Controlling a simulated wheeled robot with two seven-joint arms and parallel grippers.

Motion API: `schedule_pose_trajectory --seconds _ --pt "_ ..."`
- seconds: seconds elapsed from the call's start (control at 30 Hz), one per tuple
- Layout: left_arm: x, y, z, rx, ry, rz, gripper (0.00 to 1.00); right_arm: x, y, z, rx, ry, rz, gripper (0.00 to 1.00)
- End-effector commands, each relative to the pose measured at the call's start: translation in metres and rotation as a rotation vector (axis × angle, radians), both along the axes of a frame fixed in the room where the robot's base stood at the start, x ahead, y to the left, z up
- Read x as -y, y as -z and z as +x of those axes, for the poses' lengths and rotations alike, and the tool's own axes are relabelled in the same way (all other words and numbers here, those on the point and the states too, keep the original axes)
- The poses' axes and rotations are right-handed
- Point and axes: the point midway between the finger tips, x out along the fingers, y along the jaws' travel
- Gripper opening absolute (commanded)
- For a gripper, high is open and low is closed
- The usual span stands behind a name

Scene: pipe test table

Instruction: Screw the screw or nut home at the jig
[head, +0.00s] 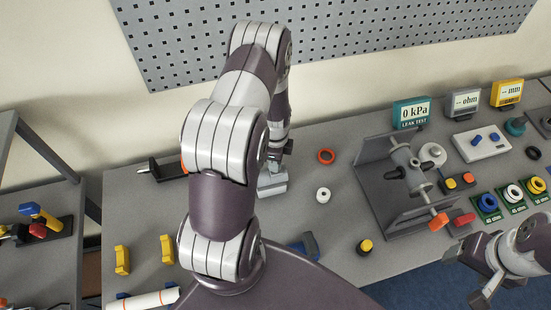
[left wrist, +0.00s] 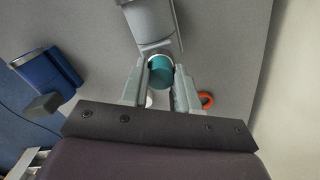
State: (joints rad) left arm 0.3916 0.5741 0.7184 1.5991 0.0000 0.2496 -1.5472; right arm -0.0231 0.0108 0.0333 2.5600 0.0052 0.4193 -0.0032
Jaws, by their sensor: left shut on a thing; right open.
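My left gripper (left wrist: 161,78) is shut on a teal round part (left wrist: 161,70), which sits between its fingertips in the left wrist view. A grey block with a rounded top (left wrist: 150,22) is right beyond the teal part; I cannot tell whether they touch. In the head view my left gripper (head: 273,160) is over this grey block (head: 272,187), and my arm hides most of the grip. My right gripper (head: 487,287) is open and empty at the lower right, off the table's front edge. I cannot tell how far the teal part is screwed in.
An orange ring (head: 326,156) and a white ring (head: 323,195) lie right of the grey block. A grey stand with a pipe fitting (head: 408,165) is further right. A blue holder (head: 305,246) and a yellow-topped part (head: 365,246) are near the front.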

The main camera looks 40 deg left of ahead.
Motion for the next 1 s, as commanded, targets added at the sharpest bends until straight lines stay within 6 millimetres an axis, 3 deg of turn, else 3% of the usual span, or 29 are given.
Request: schedule_pose_trajectory --seconds 0.13,0.17,0.23,0.27,0.53,0.67,1.0 --pt "0.0 0.0 0.001 0.002 0.001 0.001 0.0 0.0 0.0 0.0 0.0 0.0 0.0 0.71" --pt "0.0 0.0 0.001 0.002 0.0 0.001 0.33 0.0 0.0 0.0 0.0 0.0 0.0 0.71" --pt "0.0 0.0 0.001 0.002 -0.001 0.001 0.56 0.0 0.0 0.0 0.0 0.0 0.0 0.71" --pt "0.0 0.0 0.001 0.002 -0.001 0.001 0.6 0.0 0.0 0.0 0.0 0.0 0.0 0.71" --pt "0.0 -0.001 0.0 0.001 -0.002 0.0 0.6 0.0 0.001 0.0 0.0 0.0 0.0 0.71" --pt "-0.001 -0.012 0.002 0.005 -0.003 0.002 0.6 0.0 0.007 0.0 0.0 0.0 0.0 0.71" --pt "0.0 -0.096 0.001 0.006 -0.002 0.003 0.6 0.0 0.033 0.0 0.0 0.0 0.0 0.71"
